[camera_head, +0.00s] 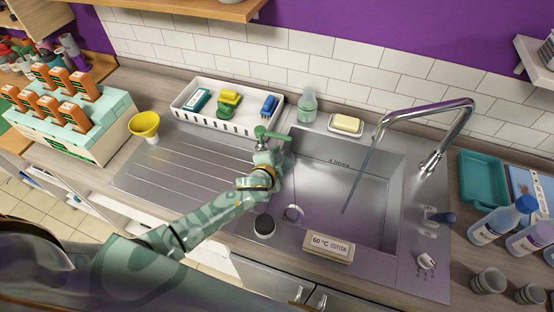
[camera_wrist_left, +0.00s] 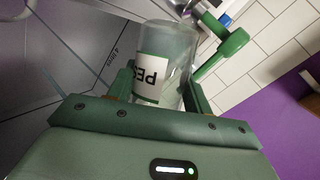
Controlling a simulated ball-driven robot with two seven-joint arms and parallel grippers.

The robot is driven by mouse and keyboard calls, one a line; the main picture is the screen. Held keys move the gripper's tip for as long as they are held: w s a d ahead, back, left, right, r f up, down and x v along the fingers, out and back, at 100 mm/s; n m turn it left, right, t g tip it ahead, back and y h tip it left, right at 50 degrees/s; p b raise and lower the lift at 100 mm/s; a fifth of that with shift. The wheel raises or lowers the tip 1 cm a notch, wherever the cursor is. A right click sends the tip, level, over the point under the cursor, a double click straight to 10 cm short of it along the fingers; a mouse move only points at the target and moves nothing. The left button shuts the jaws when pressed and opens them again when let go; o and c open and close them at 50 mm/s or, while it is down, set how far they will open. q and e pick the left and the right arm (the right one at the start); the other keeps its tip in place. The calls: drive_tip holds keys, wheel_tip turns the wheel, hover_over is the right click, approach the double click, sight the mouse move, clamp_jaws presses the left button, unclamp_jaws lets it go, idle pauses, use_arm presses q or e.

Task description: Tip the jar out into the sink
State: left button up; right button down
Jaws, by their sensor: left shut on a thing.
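My left gripper (camera_head: 272,137) is over the sink's back left corner. In the left wrist view it (camera_wrist_left: 160,85) is shut on a clear jar (camera_wrist_left: 172,40). My right gripper is not in view.
A tall tap (camera_head: 462,112) arches over the basin. A white tray (camera_head: 222,121) holds cleaning things. A "60 °C cotton" block (camera_head: 329,246) lies in front.

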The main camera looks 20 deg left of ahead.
use_arm(q)
drive_tip(key=shift+f, duration=0.1)
idle(0.9)
drive_tip(key=shift+d+m+y, duration=0.15)
drive_tip(key=shift+m+y, duration=0.15)
drive_tip(key=shift+f+m+y+b, duration=0.2)
drive_tip(key=shift+m+y+b, duration=0.1)
drive_tip(key=shift+b, duration=0.15)
idle(1.3)
drive_tip(key=shift+d+t, duration=0.15)
drive_tip(key=shift+t, duration=0.15)
idle(0.3)
drive_tip(key=shift+f+b, duration=0.15)
drive_tip(key=shift+b, duration=0.15)
drive_tip(key=shift+d+f+m+y+b, duration=0.25)
drive_tip(key=shift+m+y+b, duration=0.25)
drive_tip(key=shift+b, duration=0.1)
idle(1.5)
idle(0.6)
